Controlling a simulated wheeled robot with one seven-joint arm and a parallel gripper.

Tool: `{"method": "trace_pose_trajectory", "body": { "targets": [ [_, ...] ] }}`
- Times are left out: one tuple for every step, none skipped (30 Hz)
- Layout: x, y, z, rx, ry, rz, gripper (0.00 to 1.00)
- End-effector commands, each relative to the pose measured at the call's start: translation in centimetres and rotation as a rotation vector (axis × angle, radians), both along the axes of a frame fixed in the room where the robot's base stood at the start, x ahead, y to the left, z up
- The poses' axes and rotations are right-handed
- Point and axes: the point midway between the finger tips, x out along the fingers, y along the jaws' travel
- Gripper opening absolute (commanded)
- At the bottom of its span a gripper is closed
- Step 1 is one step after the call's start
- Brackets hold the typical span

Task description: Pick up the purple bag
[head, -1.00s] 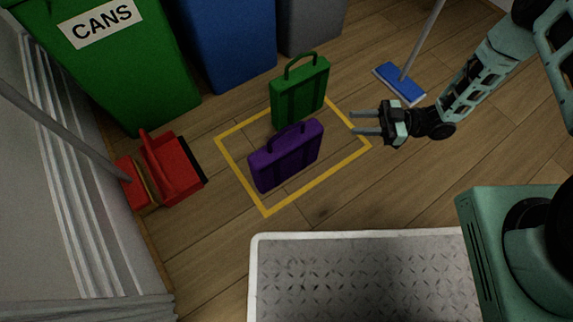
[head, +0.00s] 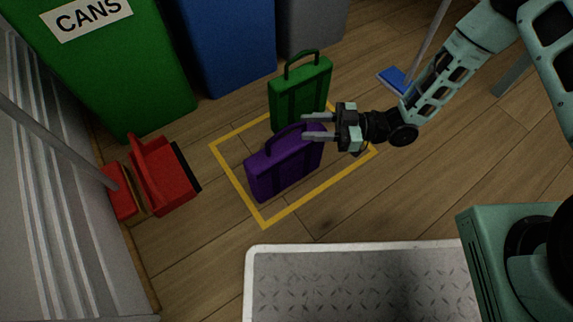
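The purple bag (head: 283,172) stands upright on the wooden floor inside a yellow taped rectangle (head: 243,200), its handle on top. My gripper (head: 304,127) comes in from the right, with its fingers over the right end of the bag in the picture, near the handle. The two fingers are apart with a gap between them. I cannot tell whether the handle lies between the fingers or below them. The gripper hides the bag's upper right corner.
A green bag (head: 300,92) stands just behind the purple one. A green cans bin (head: 110,80), a blue bin (head: 228,45) and a grey bin (head: 307,22) line the back. A red dustpan (head: 165,180) lies left, a blue mop (head: 395,80) behind right. My grey deck is in front.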

Motion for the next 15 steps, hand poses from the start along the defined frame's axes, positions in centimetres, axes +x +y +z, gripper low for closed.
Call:
{"method": "trace_pose_trajectory", "body": {
  "targets": [
    [-0.2, 0.7, -0.5, 0.001, -0.001, 0.003, 0.36],
    [-0.2, 1.1, -0.5, 0.001, -0.001, 0.003, 0.36],
    [-0.3, 1.6, -0.4, 0.001, -0.002, 0.004, 0.36],
    [-0.3, 1.9, -0.3, 0.002, -0.002, 0.003, 0.36],
    [-0.4, 2.3, -0.3, 0.001, -0.002, 0.003, 0.36],
    [-0.4, 2.9, -0.3, 0.0, -0.002, 0.004, 0.36],
    [-0.4, 3.2, -0.2, 0.0, -0.002, 0.003, 0.36],
    [-0.3, 3.5, -0.2, 0.001, -0.002, 0.002, 0.36],
    [-0.3, 3.8, -0.1, 0.001, -0.002, 0.002, 0.36],
    [-0.3, 4.0, 0.0, 0.001, -0.002, 0.002, 0.36],
    [-0.3, 4.1, 0.0, 0.0, -0.002, 0.002, 0.36],
    [-0.3, 4.2, 0.1, 0.0, -0.002, 0.001, 0.36],
    [-0.3, 4.2, 0.2, 0.0, -0.002, 0.001, 0.36],
    [-0.3, 4.2, 0.2, 0.0, -0.001, 0.001, 0.36],
    [-0.3, 4.2, 0.2, 0.0, -0.001, 0.001, 0.36]
  ]
}}
